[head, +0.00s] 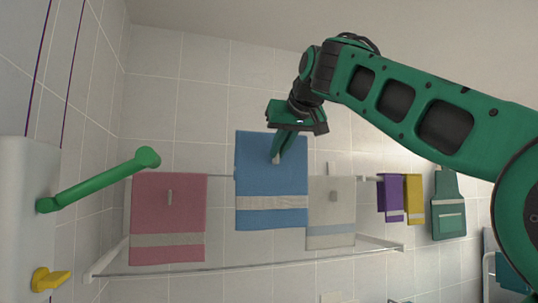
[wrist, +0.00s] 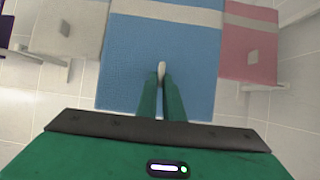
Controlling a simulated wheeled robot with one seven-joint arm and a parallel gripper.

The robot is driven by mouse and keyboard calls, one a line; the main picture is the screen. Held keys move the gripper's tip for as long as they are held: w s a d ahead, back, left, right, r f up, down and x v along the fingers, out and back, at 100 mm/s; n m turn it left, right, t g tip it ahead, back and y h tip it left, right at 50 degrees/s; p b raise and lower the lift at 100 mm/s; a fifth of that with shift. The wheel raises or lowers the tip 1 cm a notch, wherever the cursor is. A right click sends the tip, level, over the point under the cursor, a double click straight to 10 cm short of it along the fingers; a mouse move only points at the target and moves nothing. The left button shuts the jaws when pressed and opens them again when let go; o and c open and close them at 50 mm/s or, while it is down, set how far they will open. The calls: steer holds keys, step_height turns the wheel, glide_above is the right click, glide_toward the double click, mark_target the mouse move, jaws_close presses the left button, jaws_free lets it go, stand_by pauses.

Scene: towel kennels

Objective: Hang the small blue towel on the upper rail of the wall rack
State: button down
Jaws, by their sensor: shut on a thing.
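The blue towel (head: 270,185) has a pale band near its lower edge and hangs flat in the head view, between a pink towel and a white towel. My gripper (head: 277,156) is shut on a small pale tab on its upper half. In the wrist view the blue towel (wrist: 190,50) fills the middle, and my gripper's fingertips (wrist: 161,76) meet at the tab. The upper rail (head: 222,177) of the wall rack shows left of the blue towel, which covers its middle stretch. The towel's top edge stands above the rail's level; whether they touch I cannot tell.
The pink towel (head: 168,222) and the white towel (head: 331,215) hang close on either side. A lower rail (head: 250,267) runs bare below them. Purple (head: 390,197), yellow (head: 414,199) and green (head: 448,212) cloths hang farther right. A green bar (head: 100,182) juts out at left.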

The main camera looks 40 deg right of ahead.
steer(key=w, duration=0.3)
steer(key=w+d, duration=0.1)
steer(key=w, duration=0.2)
steer(key=w+d, duration=0.1)
steer(key=w, duration=0.2)
steer(key=shift+w+d, duration=0.2)
steer(key=shift+d, duration=0.05)
steer(key=shift+w, duration=0.1)
stand_by(0.6)
steer(key=shift+w+d+r, duration=0.1)
steer(key=shift+w+d, duration=0.1)
steer(key=shift+w, duration=0.3)
steer(key=shift+w+d+r, duration=0.1)
steer(key=shift+w+d, duration=0.05)
steer(key=shift+w, duration=0.3)
steer(key=shift+f, duration=0.1)
step_height(320, 180, down, 3)
steer(key=shift+r, duration=0.1)
stand_by(0.6)
steer(key=shift+f, duration=0.2)
